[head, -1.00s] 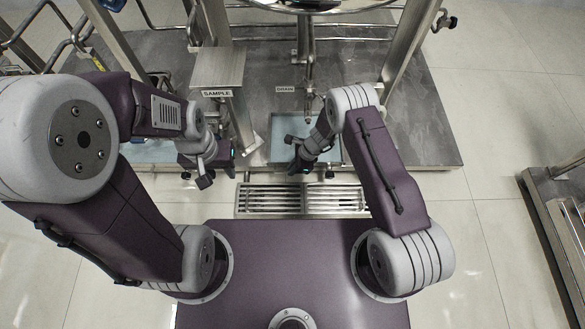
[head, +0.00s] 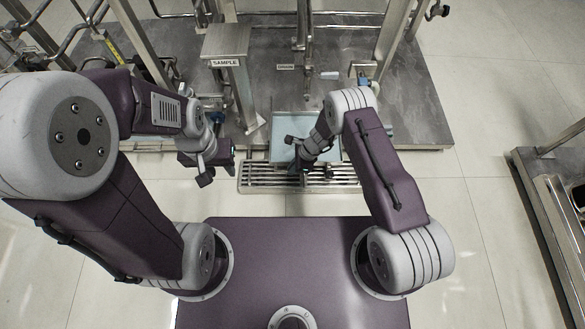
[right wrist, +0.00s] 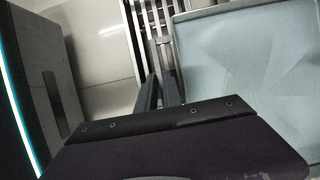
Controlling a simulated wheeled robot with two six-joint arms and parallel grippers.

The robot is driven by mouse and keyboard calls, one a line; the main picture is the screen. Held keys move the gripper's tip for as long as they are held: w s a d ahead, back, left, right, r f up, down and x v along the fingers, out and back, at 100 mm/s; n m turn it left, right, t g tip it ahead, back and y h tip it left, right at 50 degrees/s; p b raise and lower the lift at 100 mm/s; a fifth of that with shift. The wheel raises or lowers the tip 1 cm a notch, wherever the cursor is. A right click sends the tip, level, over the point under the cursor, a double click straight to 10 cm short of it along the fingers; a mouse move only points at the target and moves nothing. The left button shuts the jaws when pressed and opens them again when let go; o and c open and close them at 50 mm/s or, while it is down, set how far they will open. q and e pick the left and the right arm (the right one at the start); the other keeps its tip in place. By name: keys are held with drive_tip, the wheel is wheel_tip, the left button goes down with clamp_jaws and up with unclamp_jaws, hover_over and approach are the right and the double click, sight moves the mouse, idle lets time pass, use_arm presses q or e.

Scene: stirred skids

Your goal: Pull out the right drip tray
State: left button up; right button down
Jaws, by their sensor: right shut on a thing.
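The right drip tray (head: 288,123), pale blue inside with a thin metal rim, juts out from the skid's front edge in the head view. It also fills the right side of the right wrist view (right wrist: 245,70). My right gripper (head: 301,166) is at the tray's front edge. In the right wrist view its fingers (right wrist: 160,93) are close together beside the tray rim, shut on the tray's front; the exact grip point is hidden. My left gripper (head: 219,163) hangs in front of the skid, left of the tray, apart from it; its finger gap is unclear.
A floor grate (head: 300,179) lies below the tray front. The grey skid deck (head: 420,115) carries a post with a SAMPLE sign (head: 224,62) and steel pipes and legs. Another metal frame (head: 555,225) stands at the right. Tiled floor (head: 450,210) between is open.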

drive_tip(key=c, duration=1.5)
unclamp_jaws()
drive_tip(key=p+v, duration=0.6)
drive_tip(key=v, duration=0.3)
